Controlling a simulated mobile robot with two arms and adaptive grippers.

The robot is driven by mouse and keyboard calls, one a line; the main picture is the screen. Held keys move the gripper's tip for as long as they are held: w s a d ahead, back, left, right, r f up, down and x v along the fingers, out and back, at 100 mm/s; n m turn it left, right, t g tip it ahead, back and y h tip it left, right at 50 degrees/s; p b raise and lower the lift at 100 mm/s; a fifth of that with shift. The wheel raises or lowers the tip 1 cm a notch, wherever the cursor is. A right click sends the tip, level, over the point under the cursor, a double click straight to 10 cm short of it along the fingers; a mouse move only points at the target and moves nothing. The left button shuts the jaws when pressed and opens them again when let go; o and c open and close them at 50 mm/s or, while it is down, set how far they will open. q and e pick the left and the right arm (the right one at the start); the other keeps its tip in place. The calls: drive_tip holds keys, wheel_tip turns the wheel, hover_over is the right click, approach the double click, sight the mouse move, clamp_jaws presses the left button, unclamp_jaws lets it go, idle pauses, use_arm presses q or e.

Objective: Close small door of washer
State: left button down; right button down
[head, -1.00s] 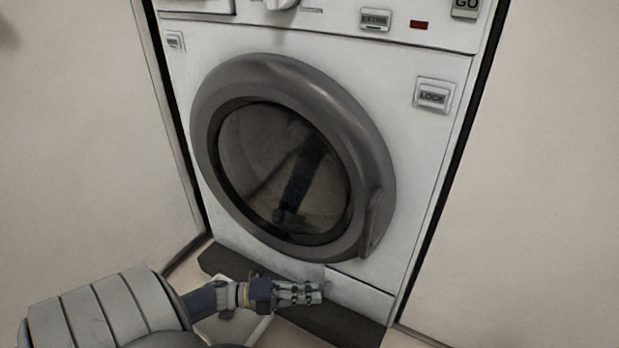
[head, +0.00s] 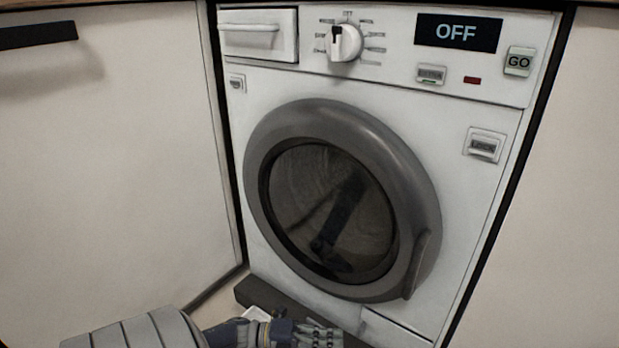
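The white front-loading washer (head: 470,215) stands between two pale panels. Its large round grey door (head: 425,190) looks closed against the front. A small white panel (head: 395,328) shows at the washer's lower right, below the round door; whether it is fully flush is unclear. My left gripper (head: 320,337) is low at the bottom edge, by the dark plinth, left of that small panel. Its fingers are partly cut off, so its opening is unclear. A small white piece (head: 257,314) shows behind my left wrist, mostly hidden; I cannot tell what it is. My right gripper is out of view.
A detergent drawer (head: 265,43), a dial (head: 343,42) and a display (head: 457,33) reading OFF are at the top. The dark plinth (head: 262,292) runs along the base. Cabinet fronts (head: 110,170) close in both sides.

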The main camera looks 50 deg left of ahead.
use_arm(q)
drive_tip(key=a, duration=0.2)
drive_tip(key=a+b, duration=0.1)
drive_tip(key=a, duration=0.5)
drive_tip(key=shift+w, duration=0.3)
